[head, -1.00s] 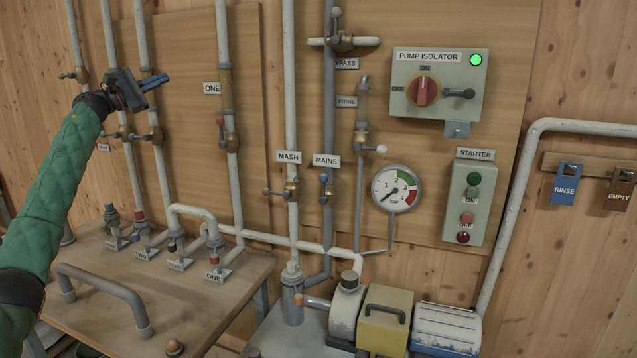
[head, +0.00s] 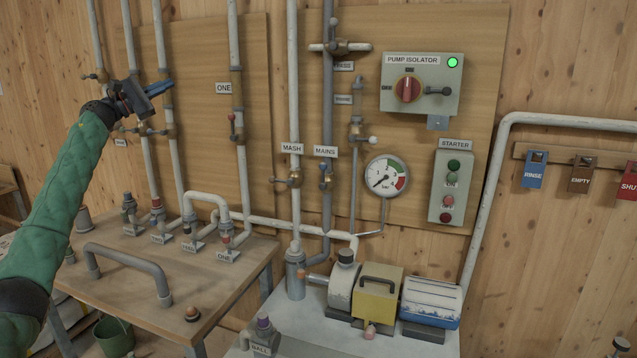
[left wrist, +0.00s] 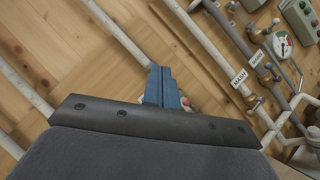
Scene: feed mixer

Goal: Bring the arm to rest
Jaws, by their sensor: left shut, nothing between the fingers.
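My left gripper (head: 157,88) is raised at the upper left in the head view, in front of the vertical pipes on the wall. Its blue fingers are shut with nothing between them. In the left wrist view the closed fingers (left wrist: 162,88) point at the plank wall and pipes. The green-sleeved left arm (head: 62,200) comes up from the lower left. My right gripper does not show.
A wooden bench (head: 240,270) with a grey pipe loop (head: 130,258) and labelled pipe ends lies below the arm. The pump isolator (head: 421,84) with a lit green lamp, starter box (head: 451,188), gauge (head: 386,177) and yellow-cased pump (head: 377,296) are to the right.

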